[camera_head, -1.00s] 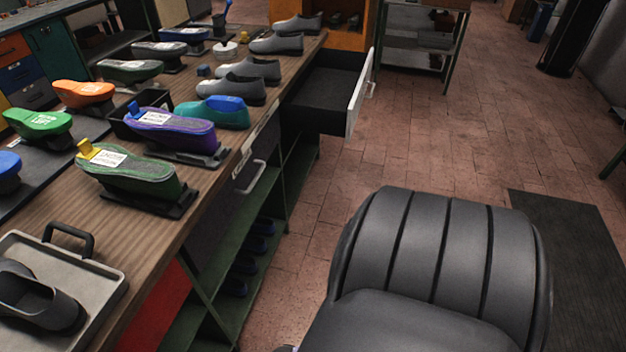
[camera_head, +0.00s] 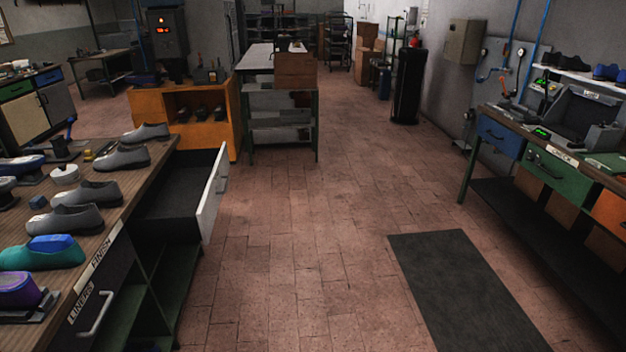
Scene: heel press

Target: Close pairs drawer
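A drawer with a white front (camera_head: 212,192) is pulled out from the far end of the wooden workbench (camera_head: 112,190) on the left. Its dark inside (camera_head: 172,190) looks empty. A handle (camera_head: 223,184) sits on the outer face of the front. A second, dark drawer front below the "LINERS" label, with a pale handle (camera_head: 97,314), is at the lower left and looks shut. No label for the open drawer can be read. Neither of my grippers shows in the view.
Grey shoes (camera_head: 92,192) and a teal shoe form (camera_head: 43,253) stand on the workbench. An orange cabinet (camera_head: 190,112) is behind the open drawer. Tiled floor is clear in the middle, with a dark mat (camera_head: 459,280). Another bench (camera_head: 560,160) stands at the right.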

